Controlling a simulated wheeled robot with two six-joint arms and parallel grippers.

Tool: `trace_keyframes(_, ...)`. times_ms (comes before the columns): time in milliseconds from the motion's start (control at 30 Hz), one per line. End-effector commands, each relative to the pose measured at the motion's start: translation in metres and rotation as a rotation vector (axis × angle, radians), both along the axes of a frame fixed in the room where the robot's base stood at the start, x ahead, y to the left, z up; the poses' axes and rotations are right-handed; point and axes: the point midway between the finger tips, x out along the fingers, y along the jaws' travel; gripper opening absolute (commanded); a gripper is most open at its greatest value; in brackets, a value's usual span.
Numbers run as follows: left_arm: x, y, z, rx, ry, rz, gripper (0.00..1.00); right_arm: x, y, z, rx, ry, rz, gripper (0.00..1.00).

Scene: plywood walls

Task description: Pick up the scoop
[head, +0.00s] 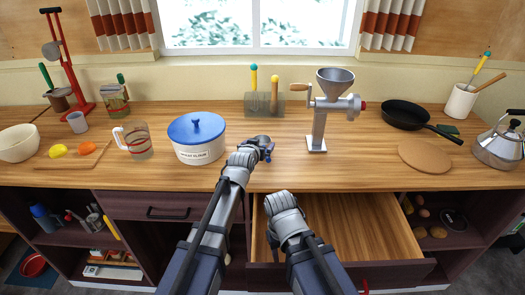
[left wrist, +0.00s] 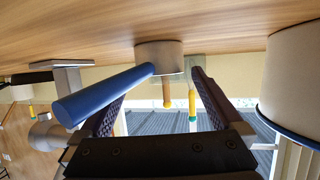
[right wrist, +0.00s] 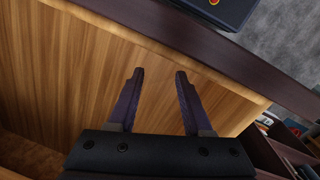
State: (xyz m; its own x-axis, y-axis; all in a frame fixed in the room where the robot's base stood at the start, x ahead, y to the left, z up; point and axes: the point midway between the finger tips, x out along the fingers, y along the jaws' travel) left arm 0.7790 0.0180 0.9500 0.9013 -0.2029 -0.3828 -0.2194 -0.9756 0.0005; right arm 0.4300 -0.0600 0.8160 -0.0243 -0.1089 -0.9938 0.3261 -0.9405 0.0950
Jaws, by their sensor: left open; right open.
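The scoop, a grey metal cup (left wrist: 160,57) with a thick blue handle (left wrist: 105,95), is on the wooden counter. In the head view only a little of it shows (head: 269,152), at the tip of my left arm. My left gripper (left wrist: 160,88) is open right at the scoop. The handle crosses over one finger in the left wrist view, and the cup lies beyond the fingertips. I cannot tell whether the handle touches that finger. My right gripper (right wrist: 160,75) is open and empty over the open drawer (right wrist: 90,60).
A white canister with a blue lid (head: 196,138) stands left of my left gripper. A metal grinder (head: 318,125) stands to its right, and a block with upright handles (head: 264,104) behind. The pulled-out drawer (head: 365,225) looks empty. The counter's front middle is clear.

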Motion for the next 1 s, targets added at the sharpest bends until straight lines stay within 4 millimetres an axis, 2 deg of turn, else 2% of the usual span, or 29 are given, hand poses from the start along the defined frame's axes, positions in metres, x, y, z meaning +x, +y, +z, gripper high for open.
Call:
trace_keyframes(33, 0.0096, -0.0023, -0.0054, 0.0, 0.0, 0.0, 1.0, 0.0, 0.0, -0.0054, 0.0, 0.0, 0.0, 0.5)
trace_keyframes(100, 0.0131, -0.003, -0.0062, 0.0, 0.0, 0.0, 1.0, 0.0, 0.0, -0.0062, 0.0, 0.0, 0.0, 0.5)
trace_keyframes(333, 0.0119, -0.0028, -0.005, 0.0, 0.0, 0.0, 0.98, 0.0, 0.0, -0.005, 0.0, 0.0, 0.0, 0.5)
trace_keyframes(1000, 0.0119, -0.0027, -0.005, 0.001, 0.0, 0.0, 0.22, 0.0, 0.0, -0.005, 0.0, 0.0, 0.0, 0.5)
